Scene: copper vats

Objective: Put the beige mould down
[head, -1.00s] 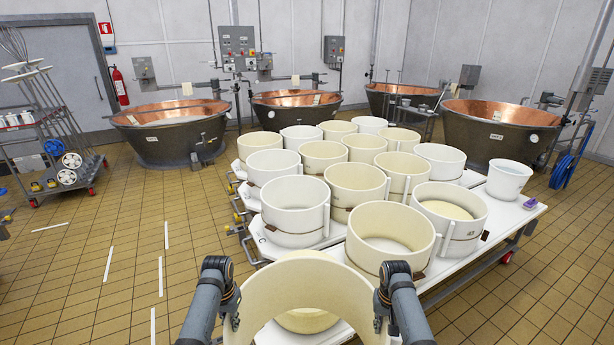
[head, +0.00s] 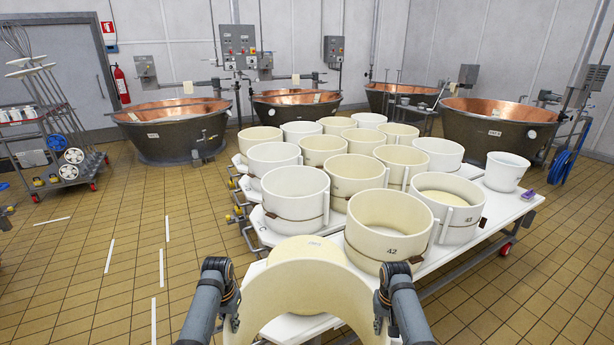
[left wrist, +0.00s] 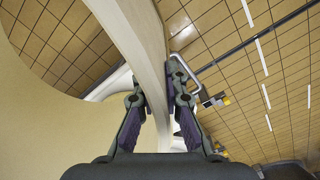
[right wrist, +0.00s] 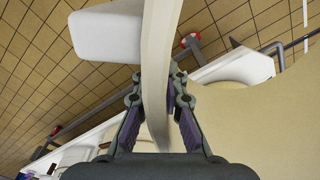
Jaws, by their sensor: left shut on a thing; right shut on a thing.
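The beige mould (head: 303,282) is a wide open ring held between my two grippers at the front of the head view, tilted so it shows as an arch. My left gripper (head: 231,305) is shut on its left wall, and my right gripper (head: 381,308) is shut on its right wall. The mould's wall runs between the fingers in the left wrist view (left wrist: 152,75) and the right wrist view (right wrist: 157,70). Its lower edge is out of the head view, so I cannot tell whether it touches anything.
A pale yellow round block (head: 300,250), perhaps cheese, shows just behind the mould. The white table (head: 440,268) carries several moulds, including one marked 42 (head: 388,222) near the right gripper. Copper vats (head: 172,135) stand behind. The tiled floor at left (head: 110,270) is mostly clear.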

